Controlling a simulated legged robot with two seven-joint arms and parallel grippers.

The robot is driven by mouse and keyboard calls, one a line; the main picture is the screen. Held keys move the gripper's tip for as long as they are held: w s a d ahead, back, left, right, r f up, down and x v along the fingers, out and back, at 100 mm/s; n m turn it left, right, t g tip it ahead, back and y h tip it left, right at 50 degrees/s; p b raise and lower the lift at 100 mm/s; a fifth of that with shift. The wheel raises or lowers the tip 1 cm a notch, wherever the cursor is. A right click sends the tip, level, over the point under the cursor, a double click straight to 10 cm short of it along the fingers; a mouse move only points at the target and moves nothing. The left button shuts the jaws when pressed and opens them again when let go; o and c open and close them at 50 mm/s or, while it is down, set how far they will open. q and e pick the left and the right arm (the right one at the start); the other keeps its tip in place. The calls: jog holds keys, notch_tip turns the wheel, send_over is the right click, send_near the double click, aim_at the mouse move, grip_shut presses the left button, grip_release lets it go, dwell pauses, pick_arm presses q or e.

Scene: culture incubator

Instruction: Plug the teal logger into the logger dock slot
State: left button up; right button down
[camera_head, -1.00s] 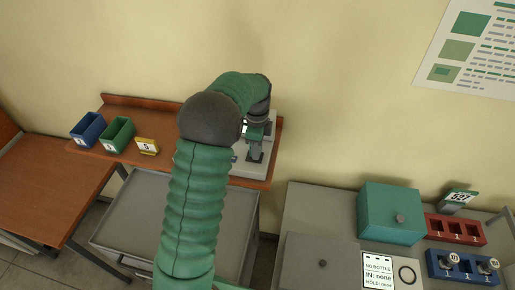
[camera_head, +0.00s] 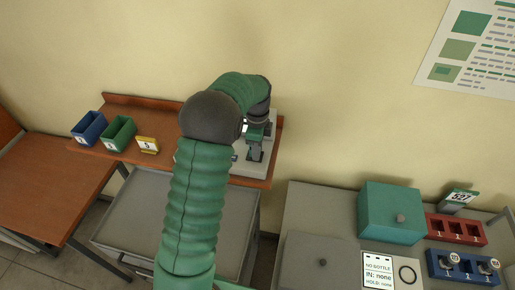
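My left arm rises through the middle of the view and bends over toward the back shelf. My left gripper (camera_head: 256,149) points down there, small and partly hidden by my own arm. A small teal-green piece (camera_head: 257,131), which looks like the teal logger, shows at the gripper. I cannot tell whether the fingers are shut on it. A pale grey device (camera_head: 245,168), which looks like the logger dock, stands on the shelf below and around the gripper. Its slot is not distinguishable, nor is any contact between logger and dock. My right gripper is not in view.
A grey cart (camera_head: 130,225) stands below. At right, a grey bench holds a teal box (camera_head: 390,214), red rack (camera_head: 457,229) and blue rack (camera_head: 463,268).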

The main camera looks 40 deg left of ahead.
pick_arm(q)
jog(key=o, duration=0.4)
jog(key=shift+d, duration=0.1)
jog(key=shift+o, duration=0.2)
jog(key=shift+d, duration=0.1)
jog(key=shift+r, duration=0.15)
jog(key=shift+r+b, duration=0.3)
jog(key=shift+r, duration=0.05)
notch_tip(320, 180, up, 7)
jog(key=b, duration=0.2)
jog(key=shift+r+b, duration=0.2)
jog(key=shift+b, duration=0.1)
notch_tip(320, 180, up, 8)
jog(key=shift+r+b, duration=0.25)
jog(key=shift+b, duration=0.05)
